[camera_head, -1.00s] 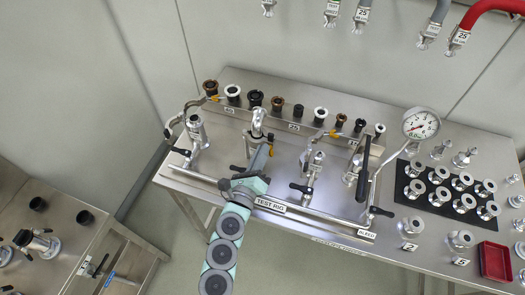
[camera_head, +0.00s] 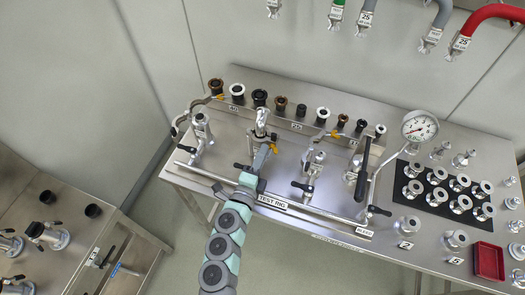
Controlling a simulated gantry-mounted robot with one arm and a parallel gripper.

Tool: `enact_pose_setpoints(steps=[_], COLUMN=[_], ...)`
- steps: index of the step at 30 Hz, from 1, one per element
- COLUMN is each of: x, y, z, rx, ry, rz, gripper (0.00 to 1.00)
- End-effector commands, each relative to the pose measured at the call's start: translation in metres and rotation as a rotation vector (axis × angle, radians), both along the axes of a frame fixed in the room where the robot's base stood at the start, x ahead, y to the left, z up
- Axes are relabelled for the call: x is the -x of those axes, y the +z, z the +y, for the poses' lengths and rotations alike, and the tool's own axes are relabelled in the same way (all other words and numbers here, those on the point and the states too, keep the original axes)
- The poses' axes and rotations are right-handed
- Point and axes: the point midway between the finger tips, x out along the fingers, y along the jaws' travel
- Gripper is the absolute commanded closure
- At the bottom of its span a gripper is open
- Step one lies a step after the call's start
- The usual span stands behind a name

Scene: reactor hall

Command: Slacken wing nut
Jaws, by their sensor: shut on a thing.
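The test rig (camera_head: 272,201) is a steel bench frame with several upright metal fittings. My gripper (camera_head: 264,141) is at the second fitting from the left, its jaws against the clamp area just below the silvery top piece (camera_head: 262,118). It is shut on the wing nut there, which is too small and too covered by the jaws to make out. The fitting stands upright on the rig.
A row of black, brown and white ring parts (camera_head: 260,97) stands behind the fittings. A black-handled valve (camera_head: 363,168) and a pressure gauge (camera_head: 420,126) stand to the right. A black mat (camera_head: 437,208) with flanges and a red tray (camera_head: 489,262) lie further right.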

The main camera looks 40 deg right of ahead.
Motion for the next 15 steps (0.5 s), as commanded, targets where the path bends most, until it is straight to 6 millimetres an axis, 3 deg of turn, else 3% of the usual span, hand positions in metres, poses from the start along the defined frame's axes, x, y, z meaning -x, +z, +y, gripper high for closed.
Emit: enact_pose_setpoints(steps=[15], x=[0.0006], y=[-0.0009], z=[-0.0004], rx=[0.029], ry=[-0.002], rz=[0.055], gripper=[1.0])
